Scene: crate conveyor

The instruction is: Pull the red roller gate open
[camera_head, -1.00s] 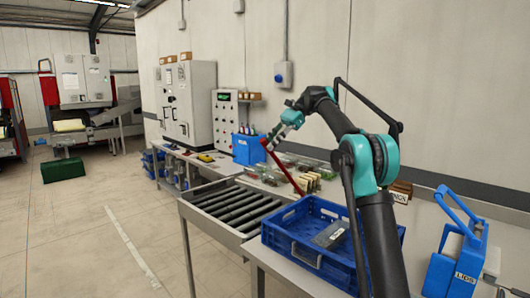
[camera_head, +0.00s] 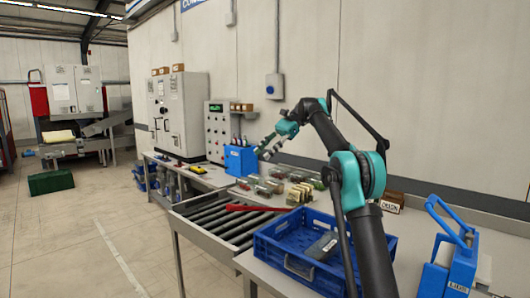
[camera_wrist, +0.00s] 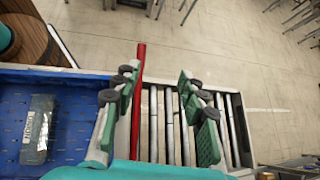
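The red gate (camera_head: 255,208) is a long red bar lying low across the far part of the roller conveyor (camera_head: 215,214). In the wrist view the red bar (camera_wrist: 137,100) runs lengthwise between my fingers, closer to the left one, and sticks out past the conveyor frame. My gripper (camera_head: 266,152) is above and apart from the bar in the head view. In the wrist view my gripper (camera_wrist: 158,105) has its green-padded fingers spread wide, with nothing held between them. The bar's near end is hidden in the wrist view.
A blue crate (camera_head: 268,248) with a dark grey item (camera_head: 322,246) stands at the conveyor's near end. Packed goods and a blue box (camera_head: 240,160) stand on the bench behind. A blue carrier (camera_head: 447,265) is at the right.

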